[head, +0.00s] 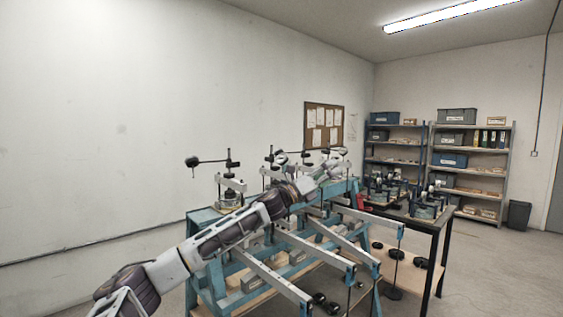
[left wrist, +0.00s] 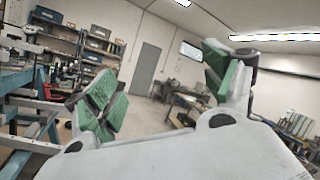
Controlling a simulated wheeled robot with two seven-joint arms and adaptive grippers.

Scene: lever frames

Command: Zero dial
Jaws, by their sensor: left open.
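A blue lever frame (head: 200,215) with several pale beams stands in the middle of the head view. A small dark round piece (head: 192,162), possibly a dial gauge, sits at the end of a thin rod above its left end. No dial face or needle can be read. My left arm reaches across the frame from the lower left, and its gripper (head: 333,166) is above the frame's far side, small and unclear there. In the left wrist view my left gripper (left wrist: 160,88) is open, with green pads wide apart and nothing between them.
Dark weights (head: 326,303) hang or lie low near the beam ends. A dark bench (head: 436,235) with more devices stands to the right. Shelves (head: 470,160) and a bin (head: 518,215) are at the back right. Open floor (head: 495,270) lies at the right.

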